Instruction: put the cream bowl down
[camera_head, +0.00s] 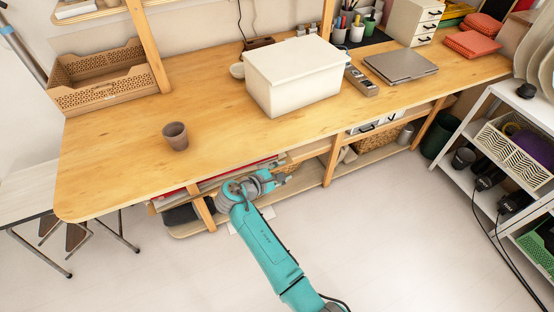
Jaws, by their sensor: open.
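A small cream bowl (237,71) sits on the wooden desk, close against the left side of the white lidded box (293,75). The box hides part of it. My gripper (287,178) is in front of the desk's front edge, below the desktop and near the lower shelf, well apart from the bowl. It is small in view, looks open, and I see nothing held in it.
A brown cup (175,136) stands near the desk's front left. A perforated basket (100,75) is at the back left. A laptop (400,66) and a remote-like device (361,82) lie right of the box. The desktop's middle left is clear. A white shelf rack (500,140) stands at right.

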